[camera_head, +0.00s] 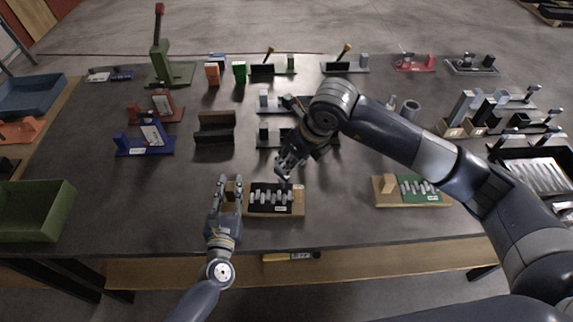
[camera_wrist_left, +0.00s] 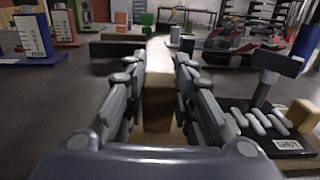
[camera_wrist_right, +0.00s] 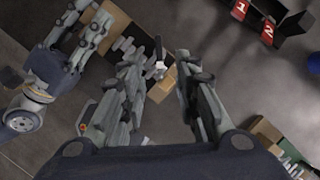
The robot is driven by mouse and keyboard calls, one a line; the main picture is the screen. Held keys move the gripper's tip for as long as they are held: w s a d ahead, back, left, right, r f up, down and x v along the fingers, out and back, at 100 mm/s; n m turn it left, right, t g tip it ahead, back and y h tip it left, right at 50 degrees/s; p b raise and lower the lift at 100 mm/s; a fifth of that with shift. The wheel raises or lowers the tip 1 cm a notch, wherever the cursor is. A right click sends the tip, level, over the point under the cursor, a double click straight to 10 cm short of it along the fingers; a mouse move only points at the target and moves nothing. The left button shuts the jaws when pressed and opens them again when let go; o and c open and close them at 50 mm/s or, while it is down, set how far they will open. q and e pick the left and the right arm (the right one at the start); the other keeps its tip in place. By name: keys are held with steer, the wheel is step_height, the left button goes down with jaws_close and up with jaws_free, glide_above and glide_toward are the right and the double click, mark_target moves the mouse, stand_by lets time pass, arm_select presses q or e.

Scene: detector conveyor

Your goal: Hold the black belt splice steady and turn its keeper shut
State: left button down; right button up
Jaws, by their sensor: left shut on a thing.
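The black belt splice (camera_head: 257,208) is a black plate with a row of silver bars on a wooden base near the table's front edge. My left gripper (camera_head: 231,180) is shut on the wooden block (camera_wrist_left: 158,88) at the base's left end. A grey T-shaped keeper (camera_wrist_left: 266,84) stands up from the splice, beside a label reading SHUT (camera_wrist_left: 287,145). My right gripper (camera_head: 284,175) is above the splice, pointing down. In the right wrist view its fingers (camera_wrist_right: 158,56) are apart, with the keeper's light top (camera_wrist_right: 158,70) showing between them.
A green splice (camera_head: 420,189) on a similar wooden base lies to the right. Dark brackets (camera_head: 214,136) and blue and red stands (camera_head: 146,150) are behind on the left. A green bin (camera_head: 35,222) is at the far left. Bare table lies left of my left gripper.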

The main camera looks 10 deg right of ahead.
mark_target(281, 172)
steer(key=shift+v, duration=1.75)
steer(key=shift+w, duration=0.1)
steer(key=shift+w+a+g+h, duration=1.4)
steer(key=shift+w+a+g, duration=0.15)
steer(key=shift+w+g, duration=0.4)
step_height(281, 172, down, 11)
steer(key=shift+w+f, duration=0.1)
steer(key=shift+c, duration=0.3)
jaws_close()
